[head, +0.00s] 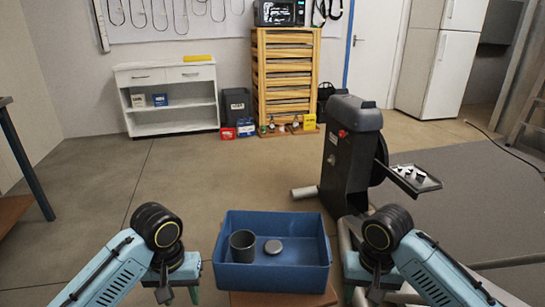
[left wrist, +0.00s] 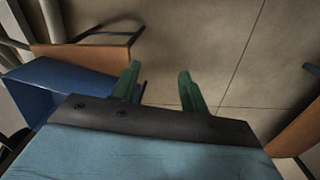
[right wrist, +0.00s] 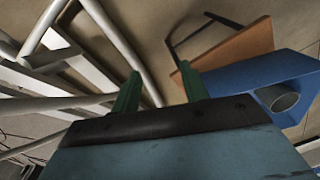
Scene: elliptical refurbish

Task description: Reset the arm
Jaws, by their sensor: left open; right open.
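My left arm comes in from the left in the head view, with its gripper hanging low beside the blue bin; its fingertips are cut off there. In the left wrist view the left gripper (left wrist: 157,80) shows two green fingers apart, with nothing between them. My right arm comes in from the right, with its gripper pointing down on the bin's other side. In the right wrist view the right gripper (right wrist: 160,82) also has its green fingers apart and empty. Neither gripper touches anything that I can see.
A blue bin (head: 272,286) stands on a wooden stool between my arms, holding a grey cup (head: 243,246) and a small grey disc (head: 273,246). A dark machine (head: 350,160) stands just beyond, right of centre. A white shelf (head: 166,98) is far left. Floor between is clear.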

